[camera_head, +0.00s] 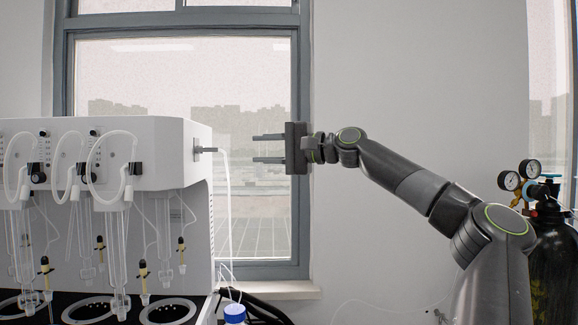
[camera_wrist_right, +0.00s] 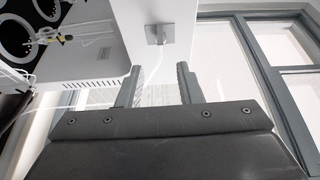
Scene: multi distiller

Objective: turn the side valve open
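The white distiller (camera_head: 168,140) stands on the left in the head view. Its side valve (camera_head: 203,150) is a small grey fitting on the right side wall, with a white tube hanging from it. In the right wrist view the side valve (camera_wrist_right: 158,34) shows as a square metal piece beyond the fingertips. My right gripper (camera_head: 254,148) is open and empty, to the right of the valve at about its height, with fingers pointing at it. A gap separates them. The right wrist view also shows the spread fingers (camera_wrist_right: 160,80). My left gripper is not in view.
Glass tubes (camera_head: 117,250) and white hoses hang at the distiller's front. A blue-capped bottle (camera_head: 234,314) stands below the side wall. A black gas cylinder (camera_head: 553,250) with gauges stands at the far right. A window (camera_head: 255,190) is behind the gripper.

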